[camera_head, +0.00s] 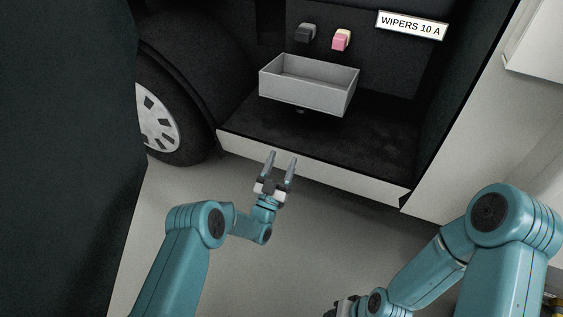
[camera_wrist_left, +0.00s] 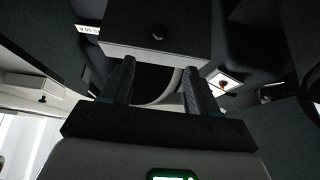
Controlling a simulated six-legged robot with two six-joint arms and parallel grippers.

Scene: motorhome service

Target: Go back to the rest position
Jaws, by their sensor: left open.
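My left gripper (camera_head: 281,167) is open and empty, its two fingers pointing up and away from me in the head view. It is in front of the motorhome's white sill (camera_head: 310,165) and below the grey open box. In the left wrist view the open fingers (camera_wrist_left: 158,82) show with nothing between them. My right arm (camera_head: 440,262) comes in at the lower right of the head view. Its gripper (camera_head: 345,307) shows only in part at the bottom edge, too cut off to tell its jaws.
A grey open box (camera_head: 309,93) is in the dark compartment. Above it are a black fuse-like block (camera_head: 305,33), a pink and yellow one (camera_head: 341,40) and a "WIPERS 10 A" label (camera_head: 411,25). A wheel (camera_head: 158,120) is at left. Grey floor (camera_head: 300,260) is free between my arms.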

